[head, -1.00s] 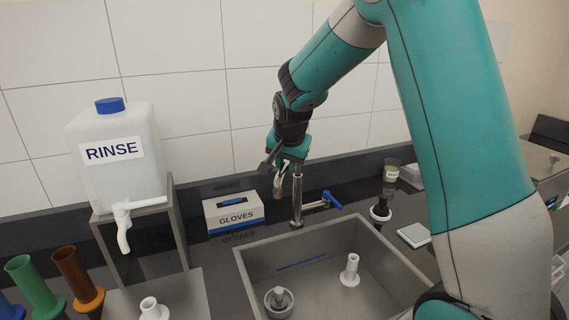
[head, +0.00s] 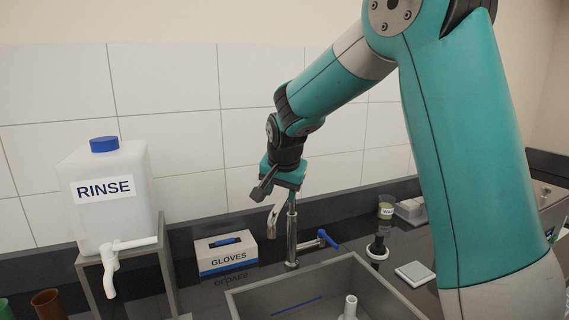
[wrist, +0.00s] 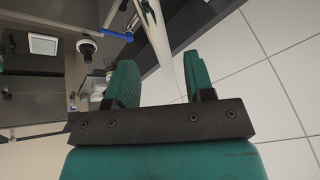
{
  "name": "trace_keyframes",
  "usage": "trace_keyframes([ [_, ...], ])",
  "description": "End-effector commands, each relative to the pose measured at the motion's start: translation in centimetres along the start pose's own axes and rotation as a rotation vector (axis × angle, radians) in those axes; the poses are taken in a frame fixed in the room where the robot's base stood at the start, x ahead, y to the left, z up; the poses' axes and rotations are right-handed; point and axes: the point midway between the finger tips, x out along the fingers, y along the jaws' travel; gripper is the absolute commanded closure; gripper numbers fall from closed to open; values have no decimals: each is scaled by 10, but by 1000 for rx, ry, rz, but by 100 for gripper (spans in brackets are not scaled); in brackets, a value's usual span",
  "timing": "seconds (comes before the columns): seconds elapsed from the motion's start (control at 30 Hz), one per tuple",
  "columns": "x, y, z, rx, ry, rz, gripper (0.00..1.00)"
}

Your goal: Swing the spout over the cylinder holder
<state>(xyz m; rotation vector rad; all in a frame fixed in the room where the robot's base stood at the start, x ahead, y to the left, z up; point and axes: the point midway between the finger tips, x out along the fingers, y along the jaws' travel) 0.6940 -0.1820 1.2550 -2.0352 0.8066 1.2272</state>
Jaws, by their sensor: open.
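The tap's upright metal column (head: 292,240) rises at the back edge of the sink, with a blue lever (head: 327,239) on its right. A pale, curved piece (head: 274,215), seemingly the spout, shows just left of the column's top. My gripper (head: 275,200) is at the column's top, pointing down and partly hiding it. In the wrist view the two green fingers (wrist: 160,75) stand apart, with a pale metal length (wrist: 158,38) showing beyond and between them. I cannot tell whether they touch it. A white peg (head: 350,307) stands in the sink; I cannot tell whether it is the cylinder holder.
The sink (head: 262,290) fills the lower middle. A RINSE tank (head: 110,205) with a white tap stands on a stand at left, beside a GLOVES box (head: 228,258). At right are a black-and-white stopper-like piece (head: 377,248), a small scale (head: 414,273) and a labelled cup (head: 386,207).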

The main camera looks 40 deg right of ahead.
Motion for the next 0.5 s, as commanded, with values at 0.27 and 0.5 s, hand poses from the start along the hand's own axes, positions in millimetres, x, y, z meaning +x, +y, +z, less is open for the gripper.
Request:
trace_keyframes([
  [0.27, -72, -1, 2, -2, 4, -8, 52],
  [0.5, -117, -1, 2, -2, 1, -4, 52],
])
